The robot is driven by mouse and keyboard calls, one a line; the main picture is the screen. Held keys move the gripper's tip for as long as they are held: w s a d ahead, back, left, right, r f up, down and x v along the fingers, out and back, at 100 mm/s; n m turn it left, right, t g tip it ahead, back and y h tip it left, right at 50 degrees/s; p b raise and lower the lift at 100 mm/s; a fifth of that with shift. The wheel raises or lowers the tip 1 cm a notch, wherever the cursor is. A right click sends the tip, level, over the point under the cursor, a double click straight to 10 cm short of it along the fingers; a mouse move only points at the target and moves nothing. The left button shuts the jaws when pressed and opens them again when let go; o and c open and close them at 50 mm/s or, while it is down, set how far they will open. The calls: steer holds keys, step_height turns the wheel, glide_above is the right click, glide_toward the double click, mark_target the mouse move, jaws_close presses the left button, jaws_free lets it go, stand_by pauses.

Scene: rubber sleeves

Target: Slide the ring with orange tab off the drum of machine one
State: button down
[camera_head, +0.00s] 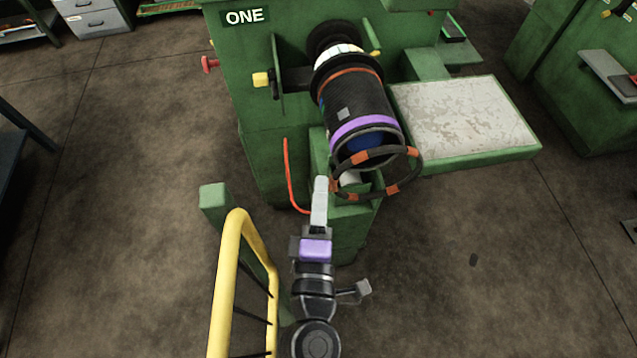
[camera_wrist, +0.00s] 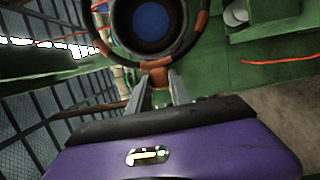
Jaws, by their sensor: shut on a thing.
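The ring (camera_head: 392,191) is black with several orange patches. In the head view it is just in front of the near end of machine one's drum (camera_head: 358,108), its upper arc crossing the drum's end face, and looks clear of it. My gripper (camera_head: 322,181) is shut on the ring's near left side. In the wrist view, the two fingers of my gripper (camera_wrist: 161,85) meet the ring at an orange tab (camera_wrist: 158,64). The drum's dark end with a blue centre (camera_wrist: 150,22) shows inside the ring's outline. The top of the ring is cut off there.
The drum carries a purple band (camera_head: 362,124) and an orange-red band (camera_head: 348,73). The green machine (camera_head: 225,60) has a side table (camera_head: 465,118) right of the drum. A yellow rail (camera_head: 228,275) stands left of my arm. The floor at right is mostly clear.

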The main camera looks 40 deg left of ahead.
steer(key=shift+s+d, duration=1.1)
steer(key=shift+d, duration=0.2)
